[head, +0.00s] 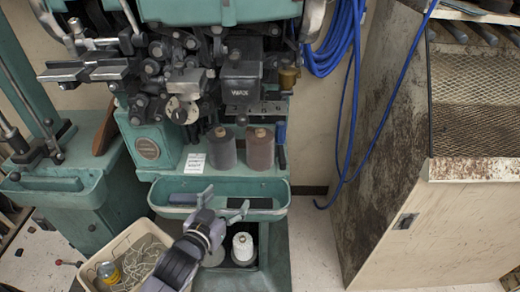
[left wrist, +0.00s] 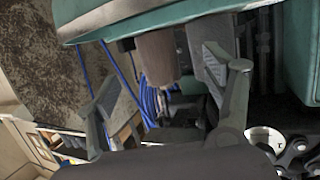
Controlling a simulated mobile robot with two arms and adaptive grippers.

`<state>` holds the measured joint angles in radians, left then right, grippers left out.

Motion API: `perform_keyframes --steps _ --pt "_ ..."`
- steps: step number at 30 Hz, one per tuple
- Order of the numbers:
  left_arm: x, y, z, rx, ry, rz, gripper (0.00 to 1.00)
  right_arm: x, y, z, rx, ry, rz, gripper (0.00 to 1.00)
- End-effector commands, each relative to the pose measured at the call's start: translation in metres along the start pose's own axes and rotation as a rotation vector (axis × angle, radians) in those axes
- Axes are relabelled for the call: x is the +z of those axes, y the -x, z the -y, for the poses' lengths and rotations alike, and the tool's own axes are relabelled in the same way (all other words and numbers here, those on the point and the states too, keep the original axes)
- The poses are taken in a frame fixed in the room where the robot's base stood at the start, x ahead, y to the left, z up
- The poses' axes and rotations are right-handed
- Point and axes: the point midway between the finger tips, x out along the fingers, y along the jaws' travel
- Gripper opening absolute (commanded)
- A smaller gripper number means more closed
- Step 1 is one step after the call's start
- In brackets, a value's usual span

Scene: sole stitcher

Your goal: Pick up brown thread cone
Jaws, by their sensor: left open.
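The brown thread cone (head: 260,148) stands upright on the green machine's ledge, beside a dark grey thread cone (head: 222,149) on its left. My left gripper (head: 222,204) is open and empty, in front of the machine's green tray and nearer to me than the cones, not touching them. In the left wrist view, which looks upside down, the brown cone (left wrist: 157,57) shows beyond the tray edge, between the spread fingers of my left gripper (left wrist: 170,85). The right finger hides part of what is beside the cone. My right gripper is not in view.
The green tray (head: 160,197) lies below the cones, with dark blocks in it. A white thread cone (head: 243,248) stands lower down. A bin (head: 150,222) with string and a jar is at lower left. Blue cables (head: 350,110) hang at right beside a dirty cabinet (head: 385,160).

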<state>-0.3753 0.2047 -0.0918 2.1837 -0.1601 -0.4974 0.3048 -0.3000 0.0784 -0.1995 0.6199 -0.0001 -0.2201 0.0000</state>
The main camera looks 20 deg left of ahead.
Motion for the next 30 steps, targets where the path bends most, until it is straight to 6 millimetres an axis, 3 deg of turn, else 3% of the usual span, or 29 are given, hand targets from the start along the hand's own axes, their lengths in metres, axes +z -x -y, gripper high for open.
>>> perform_keyframes --steps 6,13,30 --pt "-0.04 -0.012 -0.003 0.05 0.006 -0.205 0.75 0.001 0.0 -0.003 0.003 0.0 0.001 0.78" --pt "-0.055 -0.024 -0.005 0.07 0.008 -0.265 0.75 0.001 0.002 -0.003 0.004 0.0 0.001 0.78" --pt "-0.081 -0.123 -0.012 0.069 0.009 -0.262 0.75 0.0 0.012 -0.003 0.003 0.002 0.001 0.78"
